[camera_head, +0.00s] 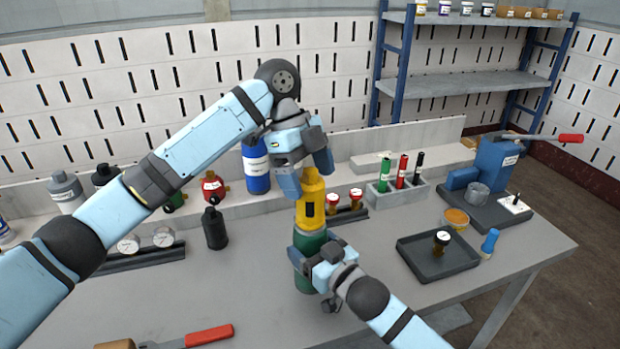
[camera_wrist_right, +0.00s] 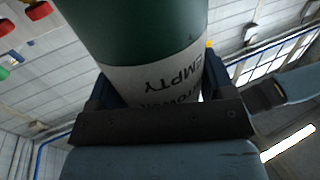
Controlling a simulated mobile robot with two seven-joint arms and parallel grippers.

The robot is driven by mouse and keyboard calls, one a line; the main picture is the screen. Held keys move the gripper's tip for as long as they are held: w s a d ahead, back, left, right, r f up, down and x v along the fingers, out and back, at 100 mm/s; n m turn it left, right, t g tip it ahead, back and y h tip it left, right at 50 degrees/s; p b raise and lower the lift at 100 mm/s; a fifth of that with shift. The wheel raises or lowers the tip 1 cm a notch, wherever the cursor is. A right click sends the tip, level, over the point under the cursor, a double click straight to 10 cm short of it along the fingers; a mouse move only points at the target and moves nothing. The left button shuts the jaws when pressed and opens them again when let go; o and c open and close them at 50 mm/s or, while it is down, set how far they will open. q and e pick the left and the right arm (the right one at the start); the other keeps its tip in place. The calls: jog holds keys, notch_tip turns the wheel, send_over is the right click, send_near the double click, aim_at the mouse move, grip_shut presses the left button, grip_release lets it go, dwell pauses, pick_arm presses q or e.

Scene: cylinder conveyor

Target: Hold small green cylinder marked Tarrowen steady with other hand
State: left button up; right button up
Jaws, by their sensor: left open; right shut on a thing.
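The green cylinder (camera_head: 308,243) stands upright on the grey table, with a yellow cap (camera_head: 311,213) on top. In the right wrist view the cylinder (camera_wrist_right: 140,30) shows a white label reading EMPTY, with a partly covered name below. My right gripper (camera_head: 312,262) is shut around the lower body of the cylinder; its fingers also show on both sides in the wrist view (camera_wrist_right: 155,95). My left gripper (camera_head: 307,172) is open, pointing down at the top of the yellow cap, with fingers on either side of it. Whether they touch it I cannot tell.
A black tray (camera_head: 420,267) lies farther right, near a small rack (camera_head: 400,195) of coloured tubes. A black bottle (camera_head: 214,228) and a blue cylinder (camera_head: 256,165) stand to the left.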

pick_arm(q)
jog(key=v, duration=1.1)
jog(key=shift+a, duration=0.1)
